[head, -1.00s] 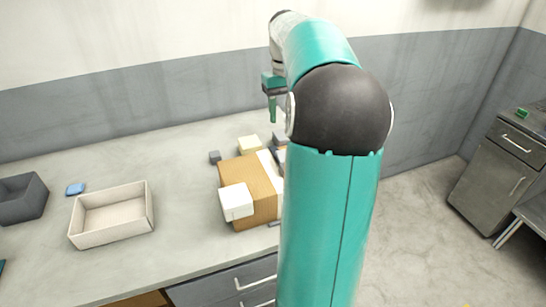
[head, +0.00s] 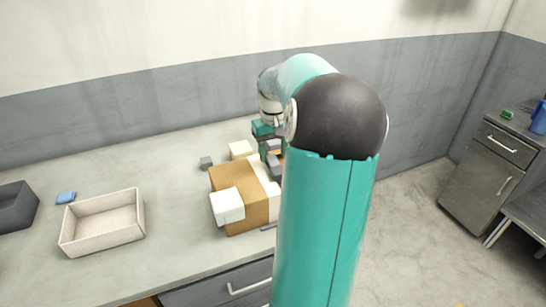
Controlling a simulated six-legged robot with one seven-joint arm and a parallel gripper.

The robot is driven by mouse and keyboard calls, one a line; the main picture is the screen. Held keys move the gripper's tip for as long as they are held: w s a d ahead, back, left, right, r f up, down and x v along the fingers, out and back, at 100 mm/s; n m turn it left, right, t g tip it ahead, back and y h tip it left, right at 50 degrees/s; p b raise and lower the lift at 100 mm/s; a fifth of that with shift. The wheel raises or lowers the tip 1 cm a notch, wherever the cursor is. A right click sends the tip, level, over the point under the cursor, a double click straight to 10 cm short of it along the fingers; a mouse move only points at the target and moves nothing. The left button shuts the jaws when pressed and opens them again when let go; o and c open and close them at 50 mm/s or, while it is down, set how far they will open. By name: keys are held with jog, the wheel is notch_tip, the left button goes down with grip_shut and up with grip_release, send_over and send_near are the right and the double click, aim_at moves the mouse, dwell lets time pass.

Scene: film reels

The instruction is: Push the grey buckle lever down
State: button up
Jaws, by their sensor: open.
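My gripper (head: 269,148) is over the far right part of the brown box (head: 228,178), beside small grey parts (head: 274,160) near a white strip (head: 262,174). One of these grey parts may be the buckle lever; I cannot tell for sure. My arm hides the right side of the box. I cannot tell whether the fingers touch the grey parts.
A white block (head: 227,205) sits at the box's front left corner. A cream block (head: 241,149) and a small grey cube (head: 206,162) lie behind it. An empty beige tray (head: 103,245), a blue block (head: 66,198) and a dark bin (head: 14,208) stand left. The counter between tray and box is clear.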

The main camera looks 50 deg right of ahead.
aim_at(272, 158)
jog(key=shift+f, duration=1.2)
jog(key=shift+s, duration=0.1)
jog(key=shift+c, duration=0.2)
jog(key=c, duration=0.9)
jog(key=shift+w+d+f+g+y, duration=0.15)
jog(key=shift+w+g+y, duration=0.3)
jog(key=shift+g, duration=0.35)
jog(key=shift+c, duration=0.2)
jog(key=shift+d+f+g+y, duration=0.1)
jog(key=shift+f+g+y, duration=0.15)
jog(key=shift+g+y, duration=0.75)
jog(key=shift+h, duration=0.25)
jog(key=o, duration=1)
